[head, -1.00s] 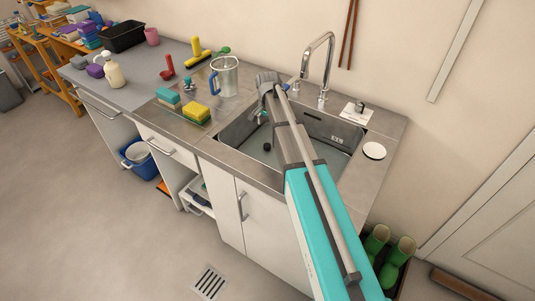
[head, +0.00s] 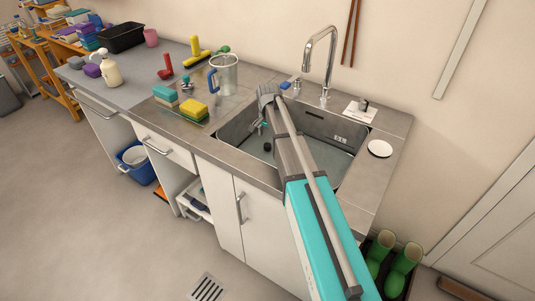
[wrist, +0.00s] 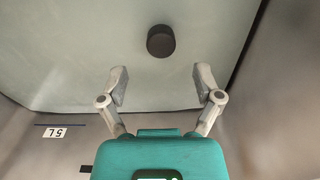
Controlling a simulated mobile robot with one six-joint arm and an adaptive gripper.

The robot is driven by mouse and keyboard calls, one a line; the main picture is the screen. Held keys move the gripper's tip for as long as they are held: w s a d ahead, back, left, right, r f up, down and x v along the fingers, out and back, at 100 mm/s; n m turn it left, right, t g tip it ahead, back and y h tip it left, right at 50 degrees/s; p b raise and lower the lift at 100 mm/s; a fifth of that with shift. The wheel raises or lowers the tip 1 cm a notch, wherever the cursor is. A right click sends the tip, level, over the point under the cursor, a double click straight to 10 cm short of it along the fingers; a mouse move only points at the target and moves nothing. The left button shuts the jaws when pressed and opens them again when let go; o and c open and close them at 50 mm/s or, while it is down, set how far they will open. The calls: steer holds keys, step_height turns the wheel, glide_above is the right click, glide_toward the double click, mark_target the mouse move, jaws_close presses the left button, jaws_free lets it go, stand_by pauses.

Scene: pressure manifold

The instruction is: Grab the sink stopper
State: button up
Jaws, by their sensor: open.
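The sink stopper, a small round black piece (head: 267,147), is in the metal sink basin (head: 235,132). In the wrist view the stopper (wrist: 161,41) shows as a dark disc beyond my fingertips, centred a little above the gap between them. My gripper (wrist: 160,84) is open and empty, its two grey fingers spread apart and not touching the stopper. In the head view my gripper (head: 259,127) hangs inside the basin above the stopper, partly hidden by my arm.
The basin walls enclose my gripper, with a side wall (wrist: 290,90) at right in the wrist view. The tall faucet (head: 331,50) stands behind the sink. Sponges (head: 194,109) and a clear jug (head: 224,75) stand left. A white disc (head: 380,148) lies right.

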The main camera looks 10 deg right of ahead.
mark_target(267, 144)
steer(key=shift+f, duration=0.1)
stand_by(0.3)
steer(key=shift+s+a+f+b, duration=0.1)
steer(key=shift+a+f+b, duration=0.05)
steer(key=shift+f+b, duration=1.15)
steer(key=shift+a+f+b, duration=0.1)
steer(key=shift+f+b, duration=1.15)
steer(key=shift+b, duration=0.05)
steer(key=shift+d, duration=0.1)
steer(key=shift+c, duration=0.2)
jaws_close()
